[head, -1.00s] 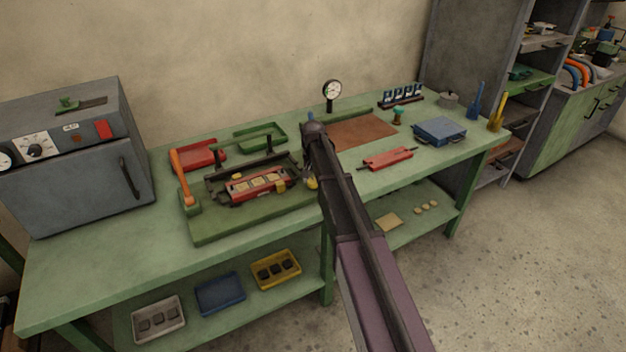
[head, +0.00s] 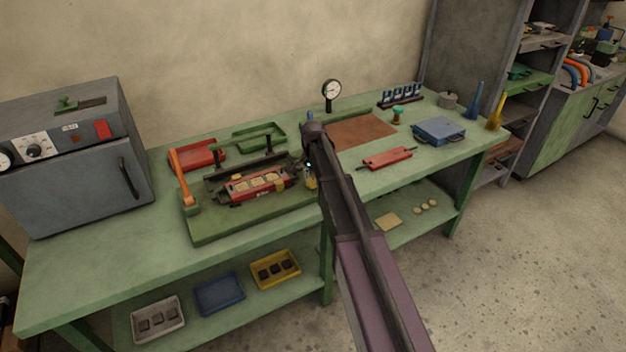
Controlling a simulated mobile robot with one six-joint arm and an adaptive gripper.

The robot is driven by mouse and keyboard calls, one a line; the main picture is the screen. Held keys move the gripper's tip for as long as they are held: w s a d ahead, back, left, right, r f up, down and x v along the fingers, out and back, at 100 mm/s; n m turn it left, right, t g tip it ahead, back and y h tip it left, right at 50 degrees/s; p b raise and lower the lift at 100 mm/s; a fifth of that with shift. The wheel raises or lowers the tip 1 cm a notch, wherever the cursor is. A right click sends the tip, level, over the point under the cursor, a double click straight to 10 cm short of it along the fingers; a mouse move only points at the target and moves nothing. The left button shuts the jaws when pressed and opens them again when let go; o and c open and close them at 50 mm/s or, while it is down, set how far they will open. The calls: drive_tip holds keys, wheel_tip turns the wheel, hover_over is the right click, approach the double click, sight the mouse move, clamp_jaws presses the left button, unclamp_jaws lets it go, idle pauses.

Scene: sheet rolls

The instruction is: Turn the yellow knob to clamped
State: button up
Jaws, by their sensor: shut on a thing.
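The red fixture (head: 262,193) with pale pieces in it sits on the green base board (head: 225,226) on the left half of the workbench. The yellow knob (head: 311,184) shows at the right end of this board, partly hidden by my gripper and arm. My gripper (head: 309,175) points down at the knob and is shut on it. The fingertips are small and partly covered by my wrist, so the exact grip is hard to see. I cannot read the knob's marking or angle.
An orange lever (head: 181,178) stands at the board's left end. Red (head: 195,154) and green (head: 262,137) trays lie behind it. A dial gauge (head: 331,90) stands at the back. A red plate (head: 387,159) and a blue case (head: 439,131) lie to the right.

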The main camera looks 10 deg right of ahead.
drive_tip(key=o, duration=1.1)
drive_tip(key=shift+o, duration=0.2)
drive_tip(key=shift+n, duration=0.5)
